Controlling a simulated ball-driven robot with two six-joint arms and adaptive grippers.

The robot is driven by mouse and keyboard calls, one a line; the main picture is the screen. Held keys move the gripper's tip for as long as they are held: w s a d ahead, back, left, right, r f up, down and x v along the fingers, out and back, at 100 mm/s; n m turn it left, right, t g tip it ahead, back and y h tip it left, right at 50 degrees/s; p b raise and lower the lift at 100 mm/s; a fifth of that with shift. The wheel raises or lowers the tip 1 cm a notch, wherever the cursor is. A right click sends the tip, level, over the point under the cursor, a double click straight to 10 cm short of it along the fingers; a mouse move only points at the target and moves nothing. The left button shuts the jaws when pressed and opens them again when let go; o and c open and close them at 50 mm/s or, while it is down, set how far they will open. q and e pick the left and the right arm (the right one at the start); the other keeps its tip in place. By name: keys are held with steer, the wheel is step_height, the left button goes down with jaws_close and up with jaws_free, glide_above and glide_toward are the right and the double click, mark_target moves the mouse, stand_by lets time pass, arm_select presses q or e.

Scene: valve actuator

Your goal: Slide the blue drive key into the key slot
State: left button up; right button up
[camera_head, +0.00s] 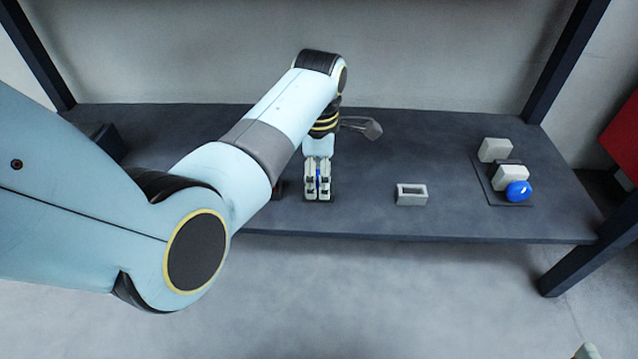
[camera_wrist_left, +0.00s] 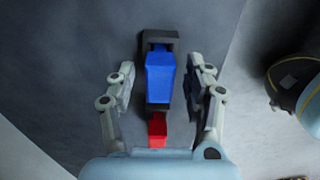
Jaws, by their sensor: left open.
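My left gripper (camera_head: 318,190) points down at the dark table, its fingers open on both sides of the blue drive key (camera_wrist_left: 160,77). In the left wrist view there is a gap between the key and each finger. The key sits in a dark holder (camera_wrist_left: 174,40), with a red block (camera_wrist_left: 157,130) at its near end. In the head view the fingers hide most of the key. A light grey block with a rectangular opening (camera_head: 411,187) stands to the right of the gripper; I cannot tell whether it is the key slot.
A dark plate (camera_head: 486,187) at the right carries pale blocks (camera_head: 495,150) and a round blue knob (camera_head: 518,191). A grey handle-like part (camera_head: 368,128) lies behind my gripper. The table (camera_head: 450,222) is bare between the hollow block and the plate.

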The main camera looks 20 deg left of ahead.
arm_select(q)
steer(key=shift+c, duration=0.3)
jaws_close()
steer(key=shift+r, duration=0.1)
